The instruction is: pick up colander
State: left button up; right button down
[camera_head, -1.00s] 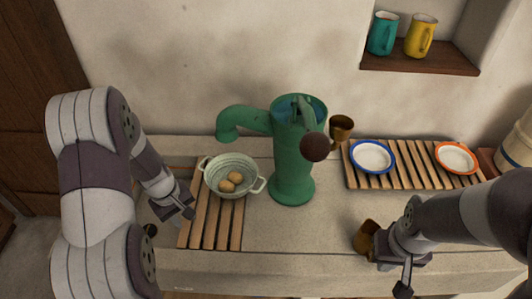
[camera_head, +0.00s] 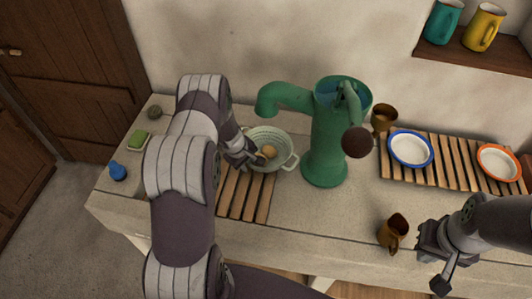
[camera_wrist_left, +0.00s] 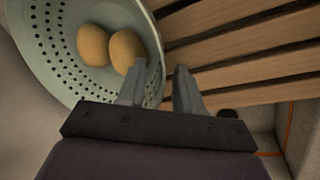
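The pale green colander (camera_head: 281,164) stands at the back end of the left wooden slatted rack, left of the pump. Two brown eggs lie in it; they show clearly in the left wrist view (camera_wrist_left: 110,46). The fingers are apart; contact with the rim cannot be told. My right gripper (camera_head: 432,262) is open and empty at the front right.
The green pump (camera_head: 325,150) stands close right of the colander. A brown jug (camera_head: 392,232) is left of my right gripper. Blue-rimmed (camera_head: 410,149) and orange-rimmed (camera_head: 498,162) dishes sit on the right rack. A green sponge (camera_head: 137,139) lies at far left.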

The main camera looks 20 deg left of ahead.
pick_arm(q)
jog(key=shift+f, duration=0.1)
jog(key=shift+c, duration=1.3)
jog(key=shift+w, duration=0.1)
grip_shut()
